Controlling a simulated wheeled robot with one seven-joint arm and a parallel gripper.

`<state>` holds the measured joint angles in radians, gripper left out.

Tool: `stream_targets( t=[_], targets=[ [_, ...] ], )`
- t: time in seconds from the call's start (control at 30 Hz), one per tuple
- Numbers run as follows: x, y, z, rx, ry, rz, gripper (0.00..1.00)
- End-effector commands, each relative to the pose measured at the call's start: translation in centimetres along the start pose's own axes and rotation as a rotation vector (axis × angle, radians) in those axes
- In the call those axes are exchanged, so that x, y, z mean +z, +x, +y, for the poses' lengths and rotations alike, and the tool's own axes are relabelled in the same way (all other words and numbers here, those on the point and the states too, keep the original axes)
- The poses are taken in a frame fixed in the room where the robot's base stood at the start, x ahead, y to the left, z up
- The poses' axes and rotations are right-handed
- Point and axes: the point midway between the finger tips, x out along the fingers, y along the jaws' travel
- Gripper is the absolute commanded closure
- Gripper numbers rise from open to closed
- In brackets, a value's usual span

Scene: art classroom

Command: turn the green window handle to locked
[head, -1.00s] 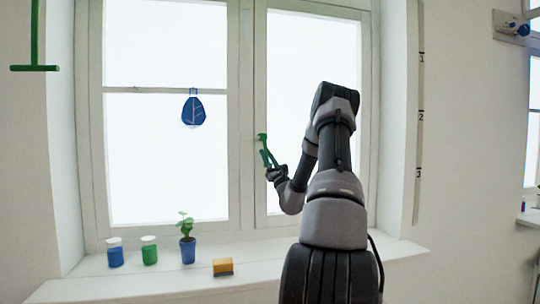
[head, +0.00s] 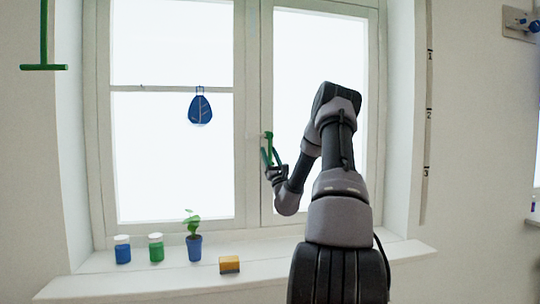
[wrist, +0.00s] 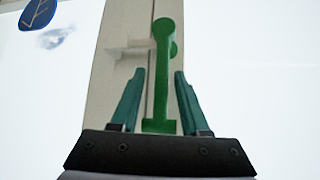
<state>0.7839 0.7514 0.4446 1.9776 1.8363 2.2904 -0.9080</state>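The green window handle (head: 268,138) is on the middle post of the window. In the wrist view my gripper (wrist: 160,71) is open, with one finger on each side of the handle. Gaps show on both sides, so nothing is gripped.
The white sill (head: 130,283) holds a blue jar (head: 122,250), a green jar (head: 156,248), a potted plant (head: 194,246) and a yellow-brown block (head: 229,265). A blue leaf ornament (head: 200,107) hangs on the left pane. A green T-shaped thing (head: 43,66) is at the upper left.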

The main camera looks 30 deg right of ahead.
Motion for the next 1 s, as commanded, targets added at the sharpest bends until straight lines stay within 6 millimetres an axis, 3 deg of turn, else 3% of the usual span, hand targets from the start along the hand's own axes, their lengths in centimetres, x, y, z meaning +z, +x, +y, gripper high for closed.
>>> stream_targets(
  t=[0.37,0.47,0.8,1.0],
  targets=[
    [-0.1,-0.4,-0.1,0.000,-0.002,0.001,0.50],
    [-0.1,-1.6,-0.1,0.000,-0.001,0.003,0.50],
    [-0.1,-8.2,-0.2,-0.004,0.001,0.004,0.50],
    [-0.1,-10.5,-0.1,-0.003,0.000,0.003,0.50]
  ],
)
